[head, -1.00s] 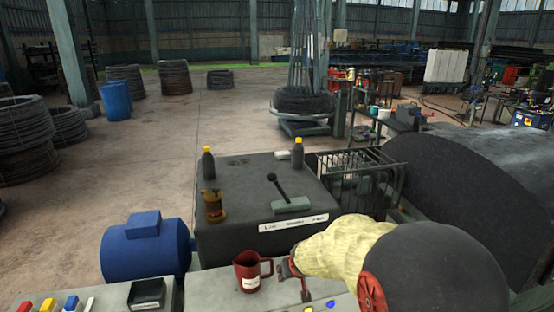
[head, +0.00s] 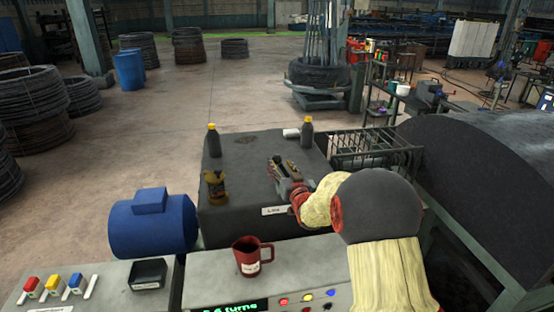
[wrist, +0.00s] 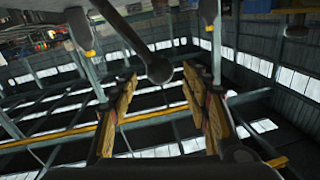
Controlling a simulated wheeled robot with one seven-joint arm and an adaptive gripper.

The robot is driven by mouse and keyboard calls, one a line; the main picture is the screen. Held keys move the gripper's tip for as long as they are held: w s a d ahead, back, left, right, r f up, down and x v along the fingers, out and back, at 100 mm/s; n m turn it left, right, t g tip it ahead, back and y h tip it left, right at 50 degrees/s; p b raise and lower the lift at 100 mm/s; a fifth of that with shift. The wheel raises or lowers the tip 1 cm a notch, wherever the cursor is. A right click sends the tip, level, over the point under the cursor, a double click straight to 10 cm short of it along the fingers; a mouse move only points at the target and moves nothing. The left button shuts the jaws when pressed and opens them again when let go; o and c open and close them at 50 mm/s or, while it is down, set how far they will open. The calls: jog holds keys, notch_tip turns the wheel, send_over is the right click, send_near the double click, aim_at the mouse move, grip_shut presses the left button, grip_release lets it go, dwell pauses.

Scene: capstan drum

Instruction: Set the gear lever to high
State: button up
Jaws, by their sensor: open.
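The gear lever is a black rod with a round knob (wrist: 159,69). In the wrist view the knob shows between the tips of my open gripper (wrist: 158,88), and the rod runs up and left. No grip on it shows. In the head view my gripper (head: 281,168) is over the dark gearbox housing (head: 237,185) and covers most of the lever and its base. A white label (head: 274,210) on the front edge appears to read "Low" at its left end; my arm hides its right part.
Two dark bottles with yellow caps (head: 212,140) (head: 306,133) and a brown-yellow can (head: 215,188) stand on the housing. A red mug (head: 249,256) is on the console in front. A blue motor (head: 152,224) is at left, a wire cage (head: 372,152) at right.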

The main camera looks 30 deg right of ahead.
aim_at(278, 162)
jog(key=shift+w+d+p, duration=0.15)
jog(key=shift+w, duration=1.05)
jog(key=shift+w+d+p, duration=0.15)
jog(key=shift+w, duration=1)
jog(key=shift+c, duration=1.3)
grip_shut()
